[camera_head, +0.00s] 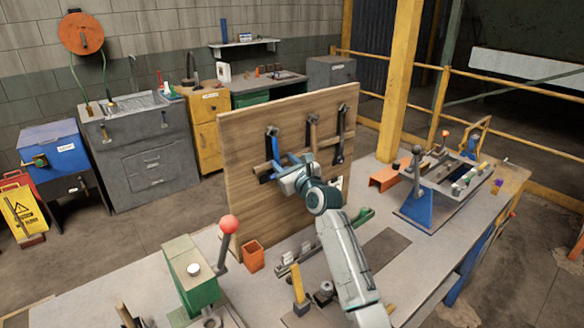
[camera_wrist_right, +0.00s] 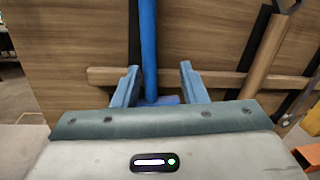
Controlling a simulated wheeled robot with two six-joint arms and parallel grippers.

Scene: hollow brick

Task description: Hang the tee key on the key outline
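A wooden board (camera_head: 245,200) stands upright on the workbench with tools hanging on it. A blue bar with a short foot, which looks like the tee key (camera_wrist_right: 148,45), is upright against the board in the right wrist view. In the head view the blue tee key (camera_head: 275,147) hangs near the left peg. A black strip, likely part of the key outline (camera_wrist_right: 133,40), shows just left of it. My right gripper (camera_wrist_right: 159,68) is open, its fingers either side of the lower bar, with a gap on the right. My left gripper is not in view.
A hammer (camera_head: 312,132) and a dark wrench (camera_head: 340,150) hang to the right. A wooden rail (camera_wrist_right: 230,82) crosses the board behind my fingers. An orange cup (camera_head: 252,256), a green box (camera_head: 191,272) and a red-knobbed lever (camera_head: 229,224) stand on the bench.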

